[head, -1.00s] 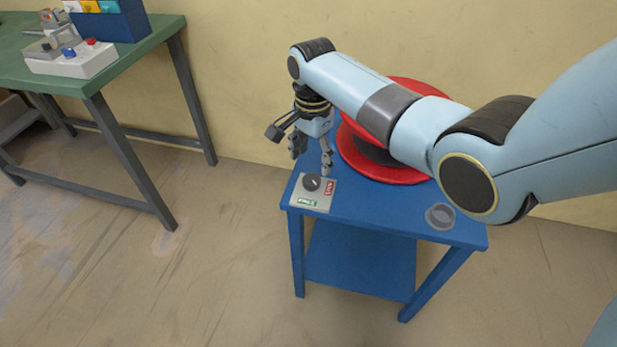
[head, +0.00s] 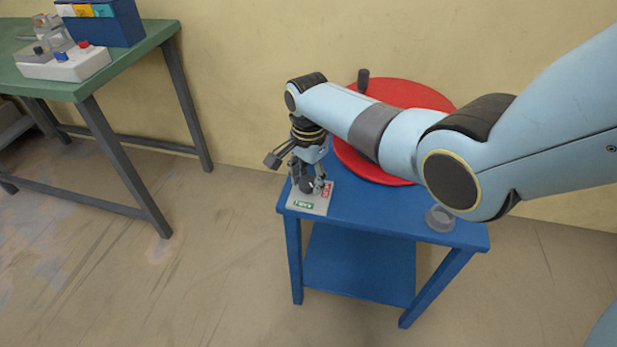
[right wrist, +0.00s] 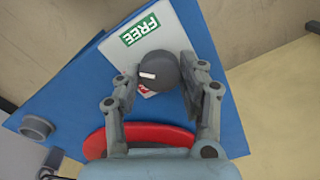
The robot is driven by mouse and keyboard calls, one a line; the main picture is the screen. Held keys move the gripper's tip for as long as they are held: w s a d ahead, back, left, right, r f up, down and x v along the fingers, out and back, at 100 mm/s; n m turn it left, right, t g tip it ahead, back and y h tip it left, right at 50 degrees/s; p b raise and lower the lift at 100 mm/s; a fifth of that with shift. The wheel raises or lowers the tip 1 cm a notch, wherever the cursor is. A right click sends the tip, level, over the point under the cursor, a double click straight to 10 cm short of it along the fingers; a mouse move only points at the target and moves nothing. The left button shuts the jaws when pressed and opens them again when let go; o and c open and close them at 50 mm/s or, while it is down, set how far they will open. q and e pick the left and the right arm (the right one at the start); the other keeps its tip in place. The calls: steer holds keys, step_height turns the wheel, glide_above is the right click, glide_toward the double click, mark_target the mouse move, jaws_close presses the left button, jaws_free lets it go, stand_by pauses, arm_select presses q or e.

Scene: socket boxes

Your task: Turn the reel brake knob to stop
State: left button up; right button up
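The reel brake knob (right wrist: 160,70) is a dark round knob with a white mark, on a light grey plate (head: 309,204) at the blue table's front left corner. The plate has a green FREE label (right wrist: 140,29) and a red STOP label (head: 326,191), partly hidden in the right wrist view. The white mark points left there, between the labels. My right gripper (head: 309,184) is down over the plate, its fingers on either side of the knob. They look open; contact is unclear. The red reel (head: 371,165) lies behind, partly hidden by my right arm. My left gripper is out of view.
A dark post (head: 363,80) stands at the reel's back edge. A grey round piece (head: 440,217) sits on the blue table (head: 375,228) at the front right. A green bench (head: 120,70) with boxes stands at the far left. Floor between them is clear.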

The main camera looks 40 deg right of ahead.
steer(key=c, duration=0.4)
steer(key=shift+n, duration=0.4)
steer(key=n+p, duration=0.1)
steer(key=n, duration=0.1)
steer(key=shift+r+n+p, duration=0.1)
steer(key=shift+n+p, duration=0.2)
steer(key=shift+p, duration=0.1)
steer(key=n+p, duration=0.1)
steer(key=n, duration=0.4)
steer(key=shift+n, duration=0.4)
steer(key=o, duration=1.2)
